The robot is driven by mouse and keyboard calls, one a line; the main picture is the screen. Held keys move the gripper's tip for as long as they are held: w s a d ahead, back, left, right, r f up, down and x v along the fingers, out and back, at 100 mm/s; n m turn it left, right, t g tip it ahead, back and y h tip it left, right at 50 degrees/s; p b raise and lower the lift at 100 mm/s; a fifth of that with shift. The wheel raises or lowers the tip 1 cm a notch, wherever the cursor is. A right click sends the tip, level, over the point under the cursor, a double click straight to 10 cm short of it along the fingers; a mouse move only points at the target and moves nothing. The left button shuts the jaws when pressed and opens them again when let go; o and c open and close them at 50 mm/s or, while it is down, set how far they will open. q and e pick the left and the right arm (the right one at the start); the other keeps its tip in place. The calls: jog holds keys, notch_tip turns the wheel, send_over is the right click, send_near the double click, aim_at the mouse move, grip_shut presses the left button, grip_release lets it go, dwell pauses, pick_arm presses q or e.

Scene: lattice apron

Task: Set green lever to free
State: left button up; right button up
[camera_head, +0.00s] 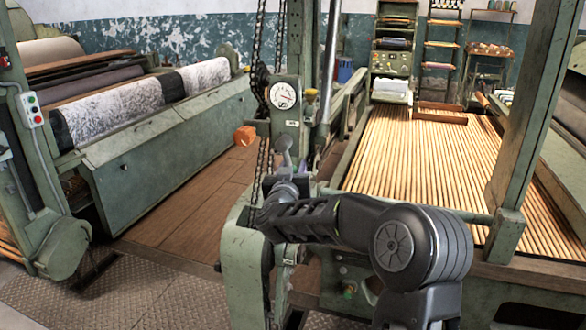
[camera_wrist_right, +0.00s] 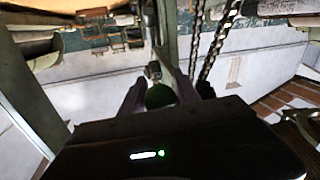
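The green lever shows in the right wrist view as a round green knob (camera_wrist_right: 159,96), with a pale metal piece just beyond it. My right gripper (camera_wrist_right: 158,80) has one finger on each side of the knob. I cannot tell whether the fingers press on it or only surround it. In the head view my right gripper (camera_head: 285,160) is at the green machine post, below the round dial. The green knob cannot be made out there, and the lever's setting cannot be read. My left gripper is not in view.
The white-faced dial (camera_head: 283,97) sits above my right gripper. An orange block-shaped knob (camera_head: 245,136) sticks out left of the post. A hanging chain (camera_head: 258,75) runs close by. The bed of wooden slats (camera_head: 420,150) lies to the right; the plank floor (camera_head: 190,200) is clear at left.

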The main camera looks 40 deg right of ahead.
grip_shut()
dwell(1.0)
